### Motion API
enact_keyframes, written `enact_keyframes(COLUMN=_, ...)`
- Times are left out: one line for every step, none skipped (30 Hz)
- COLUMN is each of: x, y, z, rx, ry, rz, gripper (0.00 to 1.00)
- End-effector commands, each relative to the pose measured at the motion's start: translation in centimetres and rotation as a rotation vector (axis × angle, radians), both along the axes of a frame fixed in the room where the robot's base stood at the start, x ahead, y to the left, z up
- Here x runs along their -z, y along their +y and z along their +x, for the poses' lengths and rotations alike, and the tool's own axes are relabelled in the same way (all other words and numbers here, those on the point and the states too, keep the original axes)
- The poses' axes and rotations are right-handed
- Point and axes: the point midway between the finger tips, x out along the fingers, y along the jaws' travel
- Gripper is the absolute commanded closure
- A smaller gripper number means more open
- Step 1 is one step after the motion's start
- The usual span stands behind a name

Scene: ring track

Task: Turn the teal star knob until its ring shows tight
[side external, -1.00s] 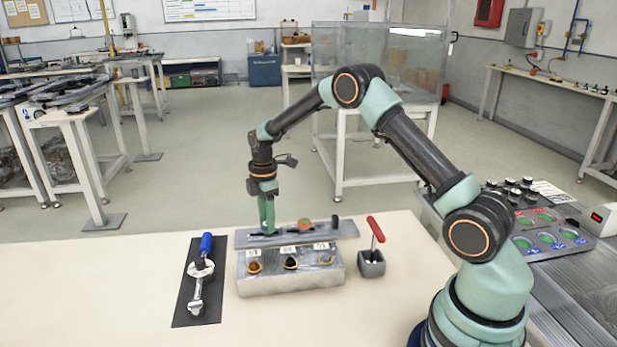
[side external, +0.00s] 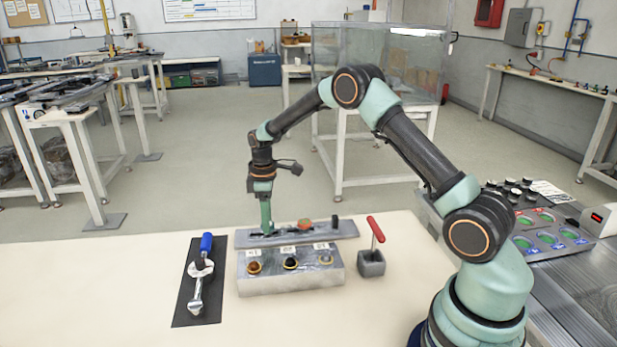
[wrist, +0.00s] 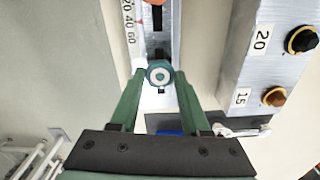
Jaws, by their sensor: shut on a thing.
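The teal star knob (wrist: 160,75) shows in the wrist view, round with a pale centre, on a long grey panel (wrist: 174,20). My gripper (wrist: 161,76) points down with one green finger on each side of the knob, shut on it. In the side view my gripper (side external: 267,230) is at the left part of the panel (side external: 345,230), and its fingers mostly hide the knob. I cannot make out what the knob's ring shows.
An orange knob (side external: 304,223) and a black upright piece (side external: 336,222) stand on the panel to the right. A grey block with several knobs (side external: 290,282) sits in front. A wrench (side external: 198,290) lies on a dark mat at left; a red-handled tool (side external: 376,230) stands at right.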

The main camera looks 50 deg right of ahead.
Motion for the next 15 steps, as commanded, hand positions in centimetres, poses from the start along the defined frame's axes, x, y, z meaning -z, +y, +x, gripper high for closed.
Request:
enact_keyframes(x=-0.33, y=0.06, z=0.04, rx=0.042, ry=0.0, rz=0.0, gripper=1.0)
enact_keyframes(x=-0.34, y=0.06, z=0.04, rx=0.071, ry=0.0, rz=0.0, gripper=1.0)
enact_keyframes(x=-0.35, y=0.06, z=0.06, rx=0.108, ry=0.0, rz=0.0, gripper=1.0)
enact_keyframes(x=-0.35, y=0.06, z=0.07, rx=0.137, ry=0.0, rz=0.0, gripper=1.0)
enact_keyframes(x=-0.36, y=0.05, z=0.07, rx=0.165, ry=0.0, rz=0.0, gripper=1.0)
enact_keyframes(x=-0.37, y=0.06, z=0.08, rx=0.203, ry=-0.001, rz=0.0, gripper=1.0)
enact_keyframes(x=-0.37, y=0.05, z=0.09, rx=0.231, ry=-0.001, rz=0.0, gripper=1.0)
enact_keyframes(x=-0.38, y=0.06, z=0.09, rx=0.26, ry=-0.001, rz=0.0, gripper=1.0)
enact_keyframes(x=-0.39, y=0.05, z=0.1, rx=0.298, ry=-0.001, rz=0.0, gripper=1.0)
enact_keyframes(x=-0.39, y=0.06, z=0.11, rx=0.326, ry=-0.001, rz=-0.001, gripper=1.0)
enact_keyframes(x=-0.4, y=0.05, z=0.11, rx=0.355, ry=-0.002, rz=0.0, gripper=1.0)
enact_keyframes(x=-0.41, y=0.05, z=0.12, rx=0.392, ry=-0.002, rz=0.0, gripper=1.0)
enact_keyframes(x=-0.41, y=0.05, z=0.13, rx=0.421, ry=-0.002, rz=0.0, gripper=1.0)
enact_keyframes(x=-0.42, y=0.05, z=0.14, rx=0.45, ry=-0.002, rz=0.0, gripper=1.0)
enact_keyframes(x=-0.42, y=0.04, z=0.14, rx=0.487, ry=-0.003, rz=-0.001, gripper=1.0)
